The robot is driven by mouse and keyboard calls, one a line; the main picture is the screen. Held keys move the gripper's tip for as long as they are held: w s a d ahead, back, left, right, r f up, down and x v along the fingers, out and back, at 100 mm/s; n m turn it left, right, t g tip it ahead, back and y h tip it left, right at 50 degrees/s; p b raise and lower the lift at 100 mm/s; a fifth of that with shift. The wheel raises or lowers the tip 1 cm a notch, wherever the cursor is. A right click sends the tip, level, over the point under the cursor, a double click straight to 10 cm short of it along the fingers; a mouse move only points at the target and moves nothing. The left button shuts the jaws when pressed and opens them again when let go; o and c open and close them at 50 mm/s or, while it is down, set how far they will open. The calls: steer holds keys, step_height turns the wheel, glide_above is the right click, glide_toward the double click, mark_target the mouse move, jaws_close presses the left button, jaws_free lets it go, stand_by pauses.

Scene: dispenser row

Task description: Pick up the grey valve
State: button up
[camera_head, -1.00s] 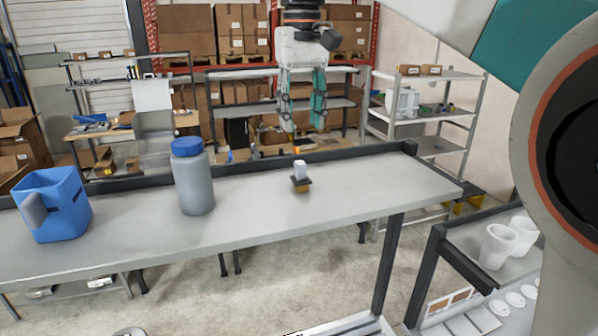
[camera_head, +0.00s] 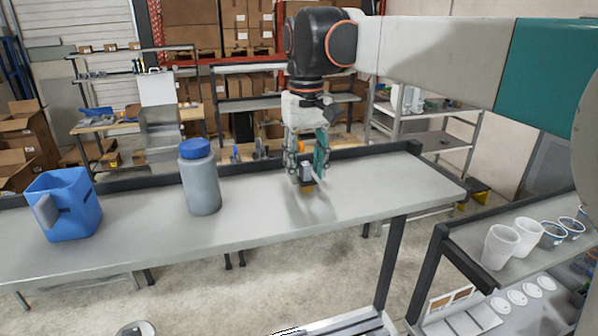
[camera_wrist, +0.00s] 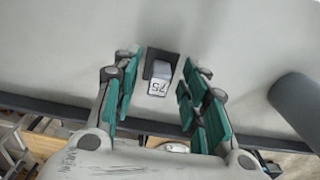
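The grey valve (camera_head: 306,184) is a small block with a grey top, a dark plate and a brass-coloured base. It stands on the grey table (camera_head: 400,188) right of the middle. In the wrist view the valve (camera_wrist: 161,78) shows its light top marked "75" beside a dark plate. My gripper (camera_head: 309,168) is pointing down at the valve. In the wrist view my gripper (camera_wrist: 158,82) is open, with teal finger pads left and right of the valve and a visible gap on each side. I cannot tell the exact fingertip height.
A grey bottle with a blue cap (camera_head: 200,182) stands left of the valve. A blue jug (camera_head: 68,205) stands farther left. A dark raised rail (camera_head: 372,152) runs along the table's back edge. White cups (camera_head: 502,246) stand on a lower side shelf. The table right of the valve is clear.

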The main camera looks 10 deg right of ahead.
steer(key=shift+f, duration=0.1)
steer(key=shift+c, duration=0.6)
jaws_close()
